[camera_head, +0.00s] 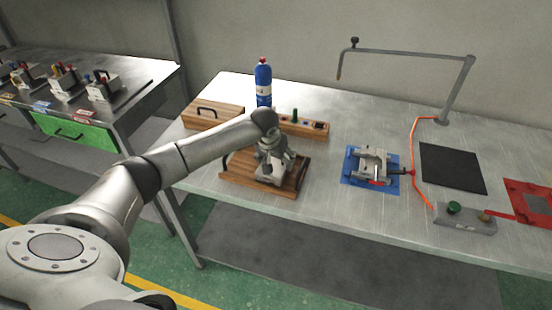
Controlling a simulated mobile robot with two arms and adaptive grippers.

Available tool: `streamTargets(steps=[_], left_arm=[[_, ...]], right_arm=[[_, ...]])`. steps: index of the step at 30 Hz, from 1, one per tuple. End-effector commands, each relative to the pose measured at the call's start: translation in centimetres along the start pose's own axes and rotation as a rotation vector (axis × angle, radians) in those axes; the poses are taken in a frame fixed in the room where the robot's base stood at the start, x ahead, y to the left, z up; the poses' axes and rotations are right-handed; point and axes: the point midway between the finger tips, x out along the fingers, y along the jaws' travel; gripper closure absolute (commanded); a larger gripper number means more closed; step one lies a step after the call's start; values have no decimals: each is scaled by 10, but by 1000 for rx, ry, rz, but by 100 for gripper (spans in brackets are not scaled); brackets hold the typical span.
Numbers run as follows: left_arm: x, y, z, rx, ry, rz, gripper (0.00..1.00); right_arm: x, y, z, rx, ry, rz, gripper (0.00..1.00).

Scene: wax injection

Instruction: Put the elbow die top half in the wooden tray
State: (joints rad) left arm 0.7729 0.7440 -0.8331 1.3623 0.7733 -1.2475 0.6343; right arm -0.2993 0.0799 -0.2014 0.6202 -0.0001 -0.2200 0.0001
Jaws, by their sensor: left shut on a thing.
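My left gripper (270,165) is shut on a grey metal block (268,179), which looks like the elbow die top half. The gripper hides much of it. It is over the wooden tray (240,172), which has a black handle at each end. I cannot tell whether the block touches the tray floor. My right gripper is not in view.
A metal die part (374,160) sits on a blue base (354,178) right of the tray. Behind the tray are a wooden box (213,116), a blue bottle (263,85) and a wooden block (307,126). A black mat (453,168) lies farther right.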

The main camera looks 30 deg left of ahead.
Motion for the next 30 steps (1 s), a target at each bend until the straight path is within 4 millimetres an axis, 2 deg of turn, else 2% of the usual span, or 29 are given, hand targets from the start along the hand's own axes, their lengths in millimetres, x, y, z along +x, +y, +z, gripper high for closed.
streamTargets(steps=[3, 4, 9, 22, 26, 30], left_arm=[[0, 0, -1, -1, 5, 2, 77], [2, 0, 1, 0, 0, 0, 26], [2, 0, 1, 0, 0, 0, 5], [-2, 0, 0, 0, 1, 0, 5], [-15, 0, -1, 0, 3, 1, 5], [-39, -1, -1, 1, 5, 0, 5]], right_arm=[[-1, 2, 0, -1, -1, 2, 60], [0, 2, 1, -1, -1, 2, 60], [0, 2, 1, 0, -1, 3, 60], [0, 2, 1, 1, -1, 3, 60], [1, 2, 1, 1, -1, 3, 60], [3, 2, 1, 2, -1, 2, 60]])
